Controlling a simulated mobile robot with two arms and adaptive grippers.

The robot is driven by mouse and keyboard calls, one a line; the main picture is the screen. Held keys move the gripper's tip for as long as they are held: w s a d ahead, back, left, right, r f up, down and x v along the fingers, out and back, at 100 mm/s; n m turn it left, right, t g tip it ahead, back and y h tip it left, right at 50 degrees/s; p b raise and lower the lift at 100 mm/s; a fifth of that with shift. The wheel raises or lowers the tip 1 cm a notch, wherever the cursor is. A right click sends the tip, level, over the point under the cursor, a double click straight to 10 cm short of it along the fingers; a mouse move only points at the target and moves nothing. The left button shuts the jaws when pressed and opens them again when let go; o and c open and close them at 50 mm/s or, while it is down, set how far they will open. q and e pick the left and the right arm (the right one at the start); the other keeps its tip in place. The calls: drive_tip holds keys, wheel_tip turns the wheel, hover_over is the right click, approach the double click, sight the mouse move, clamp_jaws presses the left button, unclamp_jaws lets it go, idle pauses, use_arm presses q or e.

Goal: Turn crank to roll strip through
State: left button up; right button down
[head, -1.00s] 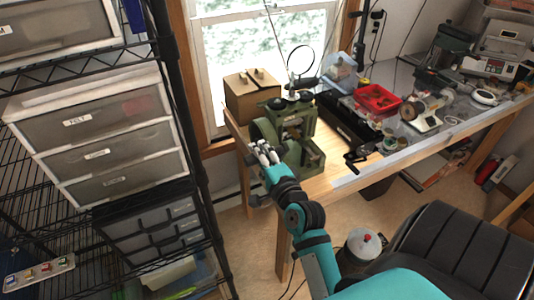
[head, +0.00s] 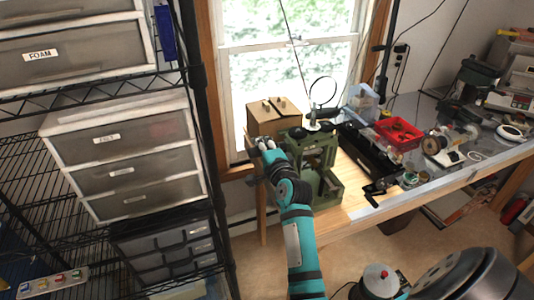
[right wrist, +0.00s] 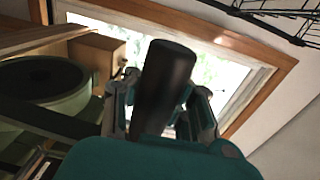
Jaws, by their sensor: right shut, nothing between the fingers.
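The green rolling mill (head: 325,160) stands at the left end of the wooden bench in the head view. My right gripper (head: 264,143) is at the mill's upper left side, in front of the wooden box. In the right wrist view a black cylindrical crank handle (right wrist: 165,85) stands across the right gripper (right wrist: 160,110), overlapping its fingers. The gripper is shut, with no grip on the handle. A round green part of the mill (right wrist: 45,85) shows at the left there. My arm hides the crank in the head view. I cannot make out a strip. My left gripper is out of view.
A wooden box (head: 273,115) sits behind the mill by the window. A wire shelf with drawers (head: 125,165) stands at the left. A dark stool (head: 470,280) is at the lower right.

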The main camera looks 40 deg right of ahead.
drive_tip(key=b+x, duration=0.3)
drive_tip(key=x, duration=0.4)
drive_tip(key=shift+w, duration=0.3)
drive_tip(key=c, duration=2)
unclamp_jaws()
drive_tip(key=shift+s+a, duration=0.1)
drive_tip(key=shift+s, duration=0.1)
drive_tip(key=shift+o, duration=1.4)
drive_tip(key=shift+s, duration=0.1)
drive_tip(key=o, duration=0.8)
drive_tip(key=shift+f, duration=0.1)
drive_tip(key=shift+c, duration=0.2)
